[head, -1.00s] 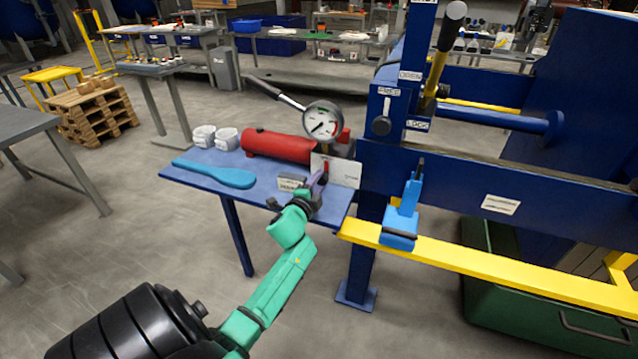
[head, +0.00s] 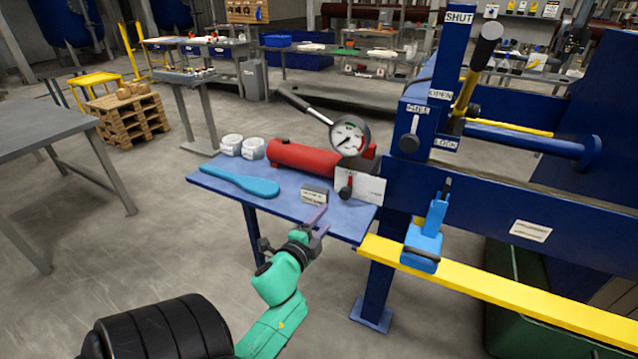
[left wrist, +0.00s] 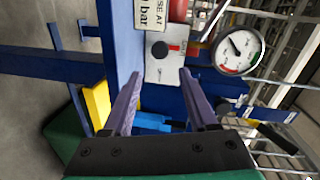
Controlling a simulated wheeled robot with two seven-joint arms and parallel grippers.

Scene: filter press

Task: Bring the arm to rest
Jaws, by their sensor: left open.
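My left gripper (head: 312,228) is open and empty at the front edge of the small blue shelf (head: 225,182), near a small labelled block (head: 314,195). In the left wrist view its two purple fingers (left wrist: 157,98) stand apart with nothing between them. Beyond the fingers is a white plate (left wrist: 165,66) with a dark knob and a red lever. My green left arm reaches up from the bottom of the head view. My right gripper does not show.
On the shelf are a red cylinder pump (head: 300,159) with a gauge (head: 350,136), a blue paddle (head: 240,181) and two white cups (head: 242,147). The blue press frame (head: 480,185) with a yellow rail (head: 500,297) stands right.

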